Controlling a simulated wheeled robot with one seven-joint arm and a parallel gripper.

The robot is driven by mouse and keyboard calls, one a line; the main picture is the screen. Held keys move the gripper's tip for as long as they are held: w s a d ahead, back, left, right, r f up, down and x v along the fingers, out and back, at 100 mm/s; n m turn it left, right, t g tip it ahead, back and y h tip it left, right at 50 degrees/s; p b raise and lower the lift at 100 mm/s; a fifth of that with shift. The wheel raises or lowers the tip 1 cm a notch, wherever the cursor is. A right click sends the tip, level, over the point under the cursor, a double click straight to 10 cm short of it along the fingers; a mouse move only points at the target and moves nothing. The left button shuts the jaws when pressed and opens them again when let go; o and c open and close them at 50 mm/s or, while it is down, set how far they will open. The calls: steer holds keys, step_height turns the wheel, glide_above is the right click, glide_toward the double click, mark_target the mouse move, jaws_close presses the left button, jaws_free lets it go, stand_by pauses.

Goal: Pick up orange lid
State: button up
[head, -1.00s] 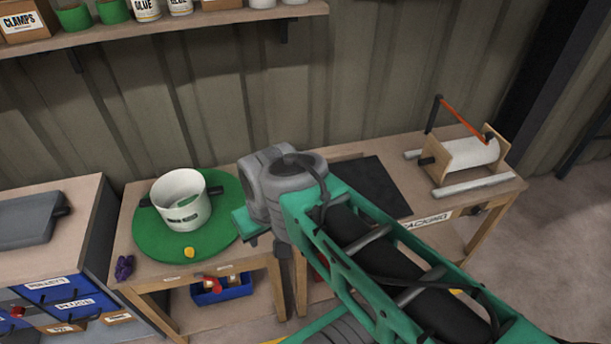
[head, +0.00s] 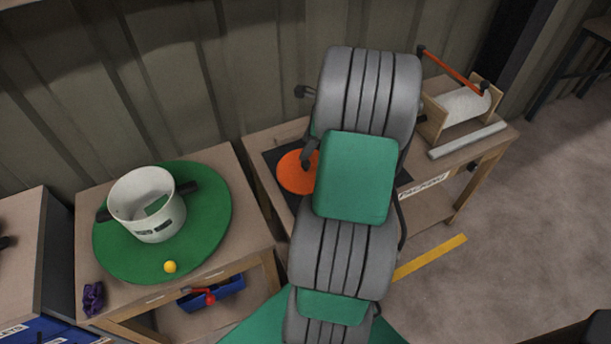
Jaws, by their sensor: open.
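The orange lid (head: 294,174) is a flat round disc lying on a dark mat (head: 283,200) on the right-hand bench. My arm covers its right part. My gripper (head: 306,123) shows only in part, at the left side of my arm's end. One dark finger part is above and behind the lid in the picture, and another overlaps the lid's right upper edge. The jaws are open, and nothing shows between them. I cannot tell how high they are above the lid.
A white pot (head: 147,208) with dark handles stands on a round green mat (head: 215,222), with a yellow ball (head: 170,267) beside it. A purple item (head: 92,298) lies at the bench corner. A paper-roll holder (head: 432,118) stands at the right, and the wall is close behind.

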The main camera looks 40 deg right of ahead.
mark_target(308, 163)
steer(key=f+m, duration=0.1)
steer(key=f, duration=0.2)
steer(key=w+d+f, duration=0.1)
steer(key=f, duration=0.2)
steer(key=f+m, duration=0.1)
steer(key=f, duration=0.2)
steer(key=shift+w+d+f+m, duration=0.2)
steer(key=shift+w+d+m, duration=0.05)
steer(key=shift+m, duration=0.05)
steer(key=shift+c, duration=0.5)
jaws_close()
